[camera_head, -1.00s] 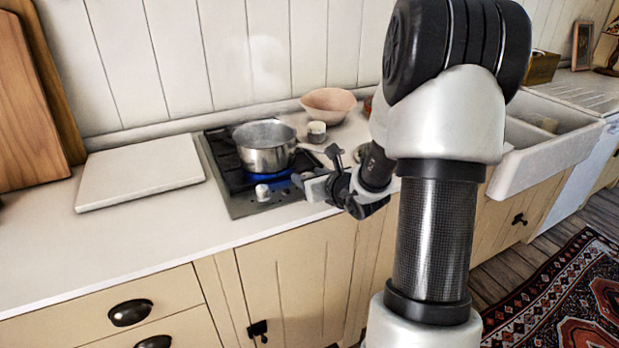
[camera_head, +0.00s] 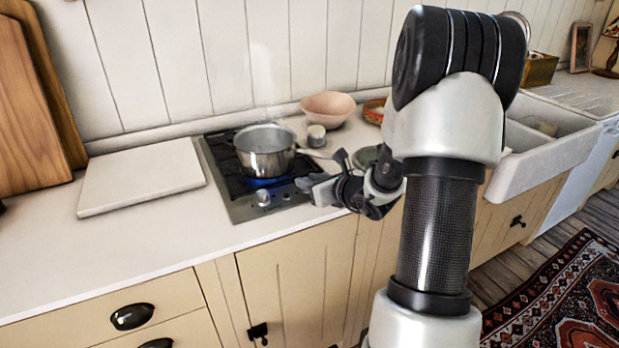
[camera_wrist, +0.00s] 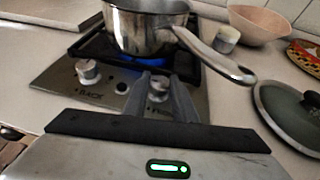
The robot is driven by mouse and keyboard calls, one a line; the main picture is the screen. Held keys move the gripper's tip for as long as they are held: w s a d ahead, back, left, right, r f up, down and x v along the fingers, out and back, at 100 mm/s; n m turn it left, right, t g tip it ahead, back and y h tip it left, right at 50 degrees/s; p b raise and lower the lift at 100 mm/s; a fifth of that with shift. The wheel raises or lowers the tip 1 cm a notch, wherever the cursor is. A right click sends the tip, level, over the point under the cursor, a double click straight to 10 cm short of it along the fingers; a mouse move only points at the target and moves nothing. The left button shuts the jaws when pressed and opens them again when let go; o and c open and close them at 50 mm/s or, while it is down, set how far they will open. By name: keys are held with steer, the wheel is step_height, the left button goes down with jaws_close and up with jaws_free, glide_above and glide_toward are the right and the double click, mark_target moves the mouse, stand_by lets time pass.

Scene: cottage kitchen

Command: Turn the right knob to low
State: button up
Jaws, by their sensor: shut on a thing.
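The cooktop (camera_head: 240,208) has a silver left knob (camera_head: 263,196) on its front panel, which also shows in the wrist view (camera_wrist: 88,71). The right knob (camera_wrist: 158,90) sits between the fingertips of my gripper (camera_wrist: 157,96) in the wrist view. My gripper (camera_head: 311,187) is shut on this knob. In the head view the gripper hides the right knob, and its dial marks cannot be read. A steel pot (camera_head: 265,160) stands on the burner with a small blue flame (camera_head: 262,182) under it.
The pot's handle (camera_wrist: 215,55) reaches out close above my gripper. A glass lid (camera_wrist: 290,112) lies to the right. A white board (camera_head: 140,178) lies left, with clear counter in front.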

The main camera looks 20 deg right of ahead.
steer(key=n+y+p, duration=0.1)
steer(key=n+g+y+p, duration=0.1)
steer(key=n+y+p, duration=0.1)
steer(key=shift+w+d+r+y, duration=0.1)
steer(key=shift+d+r+y, duration=0.1)
steer(key=shift+d+y, duration=0.15)
steer(key=n+g+y+p, duration=0.1)
steer(key=n, duration=0.1)
steer(key=n+g+y, duration=0.1)
steer(key=n+y, duration=0.1)
steer(key=shift+w+d+f+g+y+p, duration=0.15)
steer(key=shift+d+g+y+p, duration=0.1)
steer(key=shift+g+p, duration=0.15)
steer(key=n+g+y, duration=0.1)
steer(key=n+g, duration=0.1)
steer(key=n+g+y, duration=0.1)
steer(key=n+g, duration=0.1)
steer(key=shift+w+f+y, duration=0.15)
steer(key=shift+w+y, duration=0.1)
steer(key=shift+y, duration=0.05)
steer(key=shift+w+d+n+g+y+b, duration=0.1)
steer(key=shift+n+g+y+b, duration=0.45)
steer(key=shift+n+g, duration=0.45)
steer(key=shift+g, duration=0.3)
steer(key=o, duration=1)
steer(key=shift+o, duration=0.2)
steer(key=shift+r, duration=0.2)
